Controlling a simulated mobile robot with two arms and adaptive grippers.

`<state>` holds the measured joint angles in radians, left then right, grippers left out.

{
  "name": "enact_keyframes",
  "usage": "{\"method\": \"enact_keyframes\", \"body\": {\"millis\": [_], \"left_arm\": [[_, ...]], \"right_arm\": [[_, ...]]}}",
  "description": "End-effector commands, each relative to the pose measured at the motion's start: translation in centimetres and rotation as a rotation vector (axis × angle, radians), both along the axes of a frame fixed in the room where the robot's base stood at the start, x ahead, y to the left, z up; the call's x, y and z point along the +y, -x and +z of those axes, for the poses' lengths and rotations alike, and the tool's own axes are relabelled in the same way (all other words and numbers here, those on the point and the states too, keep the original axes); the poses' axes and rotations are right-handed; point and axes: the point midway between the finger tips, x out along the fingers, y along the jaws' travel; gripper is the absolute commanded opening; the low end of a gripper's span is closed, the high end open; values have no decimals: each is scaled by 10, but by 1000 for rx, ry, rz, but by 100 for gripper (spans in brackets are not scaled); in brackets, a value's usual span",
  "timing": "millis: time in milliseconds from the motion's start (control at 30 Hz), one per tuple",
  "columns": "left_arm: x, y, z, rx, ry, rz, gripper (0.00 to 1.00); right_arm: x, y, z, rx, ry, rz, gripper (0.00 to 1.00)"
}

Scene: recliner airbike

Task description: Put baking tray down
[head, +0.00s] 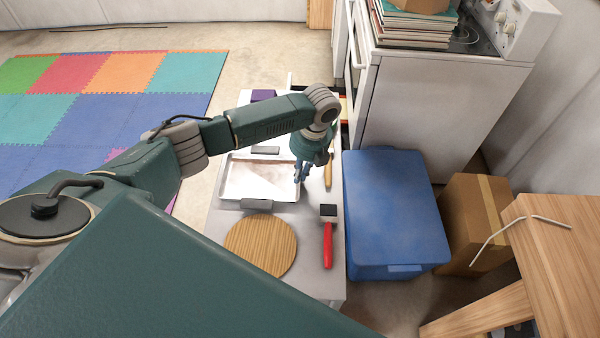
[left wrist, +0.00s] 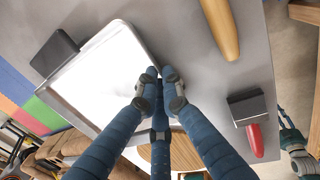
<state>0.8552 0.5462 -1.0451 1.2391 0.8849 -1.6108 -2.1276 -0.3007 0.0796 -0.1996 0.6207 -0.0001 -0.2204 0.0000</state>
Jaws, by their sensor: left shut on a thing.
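The baking tray (head: 240,180) is a shallow, light metal pan with a dark grey handle at each end. It lies level on or just above the grey tabletop; I cannot tell whether it touches. My left gripper (head: 299,178) is shut on the tray's right rim. In the left wrist view, the fingertips (left wrist: 158,76) close at the edge of the bright tray (left wrist: 105,68). What seems to be my right gripper (left wrist: 290,130) shows small at the right edge of the left wrist view, its jaws unclear.
A round wooden board (head: 261,246) lies in front of the tray. A red-handled tool (head: 328,240) and a wooden-handled tool (head: 328,175) lie to its right. A purple item (head: 263,95) is at the table's back. A blue bin (head: 395,215) stands right of the table (head: 308,270).

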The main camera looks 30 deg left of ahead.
Motion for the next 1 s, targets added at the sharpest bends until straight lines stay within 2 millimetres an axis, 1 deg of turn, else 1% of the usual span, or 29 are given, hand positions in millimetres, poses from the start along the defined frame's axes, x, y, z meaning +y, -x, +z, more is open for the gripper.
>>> {"method": "enact_keyframes", "body": {"millis": [33,100,133,400,467,533,667,900,1000], "left_arm": [[0,0,-2,1,0,0,8],[0,0,-1,1,0,0,22],[0,0,-1,1,0,0,25],[0,0,0,1,0,0,25],[0,0,3,0,1,-1,25],[-2,-1,7,-2,2,-1,25],[-4,-3,28,-5,1,-3,25],[-13,-7,80,-4,1,-1,25],[-15,-8,97,-4,1,-1,25]], "right_arm": [[0,0,-1,0,0,0,38],[0,0,0,0,0,0,38],[0,0,0,0,0,0,38],[0,0,0,0,0,0,38],[0,0,1,0,0,0,38],[0,0,-1,0,0,0,38],[0,0,-7,-1,0,0,38],[0,0,-20,0,0,0,38],[0,0,-24,0,0,0,38]]}}
